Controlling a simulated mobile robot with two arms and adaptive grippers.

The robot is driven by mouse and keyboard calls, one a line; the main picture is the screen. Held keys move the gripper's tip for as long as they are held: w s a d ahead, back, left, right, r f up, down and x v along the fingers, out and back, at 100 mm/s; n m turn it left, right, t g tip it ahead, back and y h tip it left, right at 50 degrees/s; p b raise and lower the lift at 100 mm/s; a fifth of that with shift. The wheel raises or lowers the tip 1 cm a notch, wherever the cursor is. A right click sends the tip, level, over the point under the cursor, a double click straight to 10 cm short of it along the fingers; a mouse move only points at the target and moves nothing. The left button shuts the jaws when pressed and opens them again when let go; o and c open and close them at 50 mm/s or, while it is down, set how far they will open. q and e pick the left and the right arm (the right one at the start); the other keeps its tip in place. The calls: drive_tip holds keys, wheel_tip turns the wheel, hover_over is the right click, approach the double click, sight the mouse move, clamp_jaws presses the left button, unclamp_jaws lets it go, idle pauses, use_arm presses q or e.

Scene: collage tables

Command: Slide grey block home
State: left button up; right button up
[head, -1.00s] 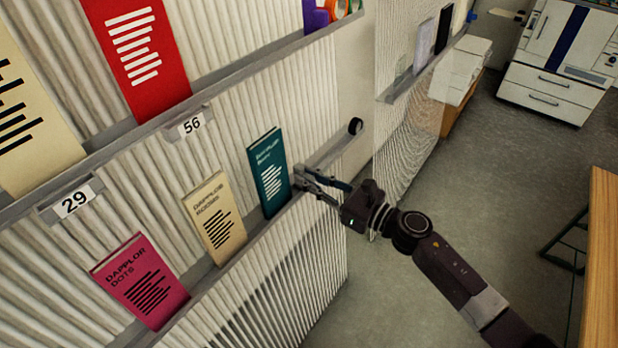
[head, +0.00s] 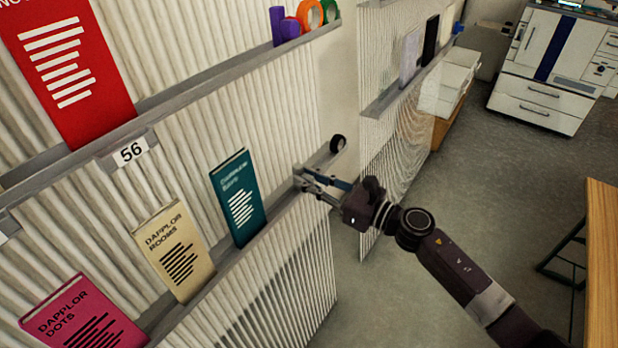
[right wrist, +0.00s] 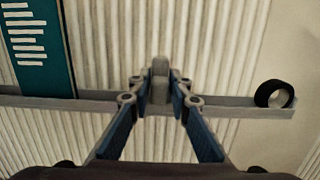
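The grey block (right wrist: 160,82) stands on the narrow grey ledge in the right wrist view, between my right gripper's fingertips. My right gripper (right wrist: 161,88) is closed in on it from both sides, with blue pads along the fingers. In the head view the right gripper (head: 306,183) is at the ledge, to the right of the teal book (head: 238,198). The block is too small there to make out clearly. My left gripper is not in view.
A black roll (right wrist: 274,94) sits near the ledge's right end, with bare ledge between it and the gripper. A cream book (head: 174,250) and a pink book (head: 84,318) stand further left. The ribbed panel is close behind the gripper.

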drive_tip(key=shift+o, duration=0.2)
drive_tip(key=shift+d, duration=0.1)
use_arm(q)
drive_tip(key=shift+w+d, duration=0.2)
use_arm(e)
drive_tip(key=v, duration=1.2)
